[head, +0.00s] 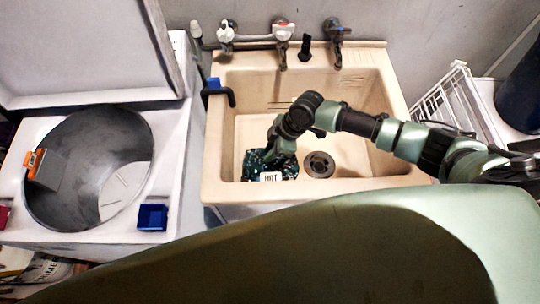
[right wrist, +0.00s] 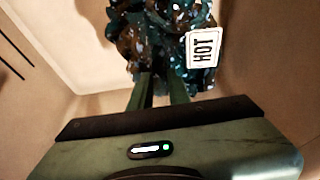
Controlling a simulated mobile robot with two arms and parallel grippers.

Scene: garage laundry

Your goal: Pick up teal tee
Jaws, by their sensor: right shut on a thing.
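The teal tee (head: 287,166) is a crumpled dark teal, speckled bundle in the left part of the sink basin. In the right wrist view the tee (right wrist: 150,35) fills the top middle, at the fingertips. My right gripper (head: 274,155) reaches down into the basin at the tee; in its wrist view the gripper fingers (right wrist: 160,88) are close together, shut on the cloth. The fingertips are hidden in the folds. A white HOT label (right wrist: 203,46) shows at the tee's right side. I cannot tell whether the tee touches the basin floor. My left gripper is not in view.
The beige sink (head: 212,168) has raised walls, a drain (head: 319,164) right of the tee and taps (head: 283,32) at the back. A black hook (head: 219,93) sits on its left rim. An open washer (head: 178,190) stands left, a white wire rack (head: 450,100) right.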

